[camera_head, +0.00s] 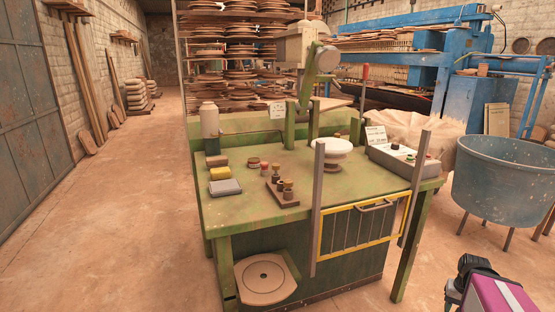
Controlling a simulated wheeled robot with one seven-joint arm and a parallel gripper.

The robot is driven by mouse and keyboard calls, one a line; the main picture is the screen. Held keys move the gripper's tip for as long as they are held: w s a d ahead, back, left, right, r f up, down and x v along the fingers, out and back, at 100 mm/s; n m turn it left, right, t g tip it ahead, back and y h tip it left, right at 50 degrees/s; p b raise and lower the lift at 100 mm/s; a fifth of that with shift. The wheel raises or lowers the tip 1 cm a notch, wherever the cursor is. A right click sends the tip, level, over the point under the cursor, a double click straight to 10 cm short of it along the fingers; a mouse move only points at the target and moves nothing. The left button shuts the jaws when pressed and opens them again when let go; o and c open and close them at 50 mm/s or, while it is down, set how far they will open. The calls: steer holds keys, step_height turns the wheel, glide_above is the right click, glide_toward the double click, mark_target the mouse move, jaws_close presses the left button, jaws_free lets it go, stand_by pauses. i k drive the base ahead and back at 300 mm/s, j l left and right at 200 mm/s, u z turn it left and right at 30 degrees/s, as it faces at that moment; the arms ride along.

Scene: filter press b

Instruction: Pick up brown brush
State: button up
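A small brown block (216,160), which looks like the brown brush, lies at the back left of the green table top. Its bristles cannot be made out. It lies just behind a yellow sponge (220,174). My gripper (471,266) seems to be the black part at the lower right, beside a purple part of my arm. It is well to the right of the table, far from the brown block and apart from it. Its fingers cannot be made out, and I see nothing held.
The green table (240,211) also carries a grey block (225,187), a wooden stand with small stamps (281,192), a white bowl (334,150), a control box (400,158) and a press (318,70). Grey posts rise at its front right. A blue tub (505,185) stands right. Floor is clear at left.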

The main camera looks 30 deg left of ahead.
mark_target(220, 161)
steer(key=u, duration=2.05)
